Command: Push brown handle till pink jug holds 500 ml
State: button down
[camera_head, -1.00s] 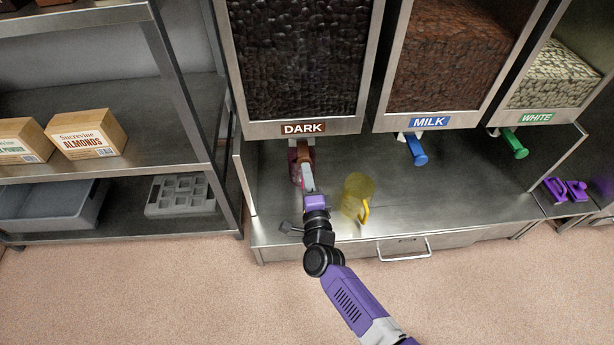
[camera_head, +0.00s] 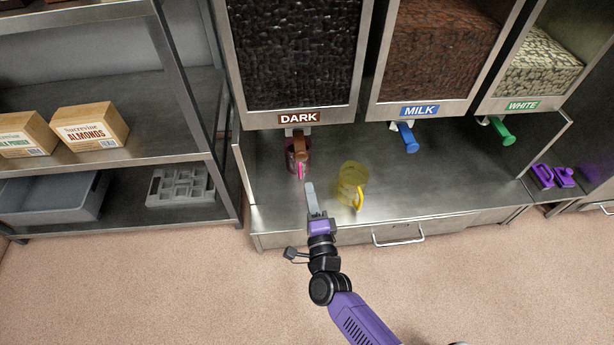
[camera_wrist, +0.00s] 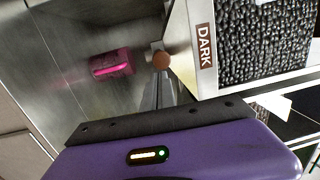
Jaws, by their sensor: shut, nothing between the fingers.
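The brown handle (camera_head: 300,146) hangs below the bin labelled DARK; its round end (camera_wrist: 160,61) faces the wrist camera. The pink jug (camera_head: 293,163) stands on the steel shelf beneath that handle, its pink handle towards me. The jug (camera_wrist: 111,68) also shows in the wrist view, left of the brown handle. Its fill level cannot be read. My gripper (camera_head: 310,186) is shut and empty, in front of the jug and the brown handle and apart from both in the head view. In the wrist view the fingers reach up close below the brown handle's end.
A yellow jug (camera_head: 351,182) stands to the right of my gripper on the shelf. A blue handle (camera_head: 408,138) hangs under MILK and a green handle (camera_head: 502,130) under WHITE. Purple items (camera_head: 553,176) lie at far right. A rack with almond boxes (camera_head: 90,126) stands at left.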

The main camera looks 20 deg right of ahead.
jog(key=shift+v, duration=1.8)
jog(key=shift+f, duration=0.1)
dwell(0.6)
jog(key=s+a+r+n+t+y, duration=0.1)
jog(key=s+a+r+n+y, duration=0.25)
jog(key=r+n, duration=0.45)
jog(key=s+d+r+n+g, duration=0.1)
jog(key=s+r+n, duration=0.3)
jog(key=s, duration=0.6)
jog(key=s+d+r+n+g+y, duration=0.1)
jog(key=s+d+r+n+g, duration=0.3)
jog(key=s, duration=0.7)
jog(key=s+a+r+n+t, duration=0.1)
jog(key=s+r+n, duration=0.3)
jog(key=s, duration=0.6)
notch_tip(320, 180, up, 30)
jog(key=p, duration=3.2)
jog(key=shift+s+n, duration=0.4)
